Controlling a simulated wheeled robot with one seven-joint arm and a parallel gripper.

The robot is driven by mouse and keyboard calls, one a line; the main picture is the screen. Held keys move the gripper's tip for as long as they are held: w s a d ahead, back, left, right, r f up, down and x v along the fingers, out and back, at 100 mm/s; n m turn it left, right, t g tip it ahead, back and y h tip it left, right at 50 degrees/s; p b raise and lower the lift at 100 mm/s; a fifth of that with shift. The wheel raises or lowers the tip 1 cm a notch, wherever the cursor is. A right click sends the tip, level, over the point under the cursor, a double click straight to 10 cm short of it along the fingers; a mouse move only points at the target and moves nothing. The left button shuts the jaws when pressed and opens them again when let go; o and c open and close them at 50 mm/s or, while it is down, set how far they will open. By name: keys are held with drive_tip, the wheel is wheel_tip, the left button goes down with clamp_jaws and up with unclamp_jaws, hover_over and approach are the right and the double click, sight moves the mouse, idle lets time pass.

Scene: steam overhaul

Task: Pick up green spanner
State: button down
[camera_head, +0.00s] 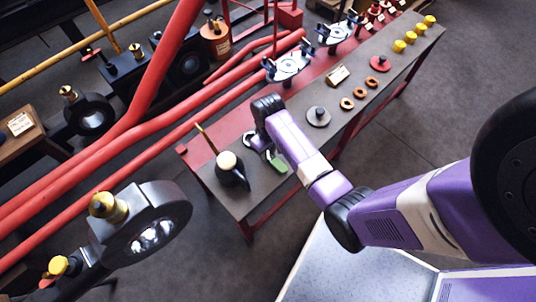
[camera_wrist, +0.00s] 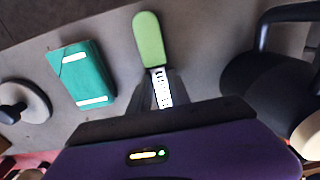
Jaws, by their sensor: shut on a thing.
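The green spanner (camera_wrist: 149,40) has a rounded light-green handle and a pale metal shank with dark marks. In the wrist view its handle points away from my gripper (camera_wrist: 161,92), and the shank lies between the two dark fingers, which are shut on it. The spanner's other end is hidden by the gripper body. In the head view my gripper (camera_head: 265,149) is low over the near end of the grey bench, and a green patch (camera_head: 278,164) shows beside it. I cannot tell whether the spanner is clear of the bench top.
A black can (camera_head: 231,171) with a cream lid stands close to my gripper. A teal box (camera_wrist: 82,75) and a grey disc with a black knob (camera_wrist: 24,101) lie on the other side. Orange rings (camera_head: 347,104) and yellow pieces (camera_head: 399,46) sit farther along the bench (camera_head: 214,191).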

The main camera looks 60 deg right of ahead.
drive_tip(key=shift+r, duration=0.1)
idle(0.4)
wheel_tip(320, 180, up, 20)
drive_tip(key=p, duration=0.5)
idle(0.7)
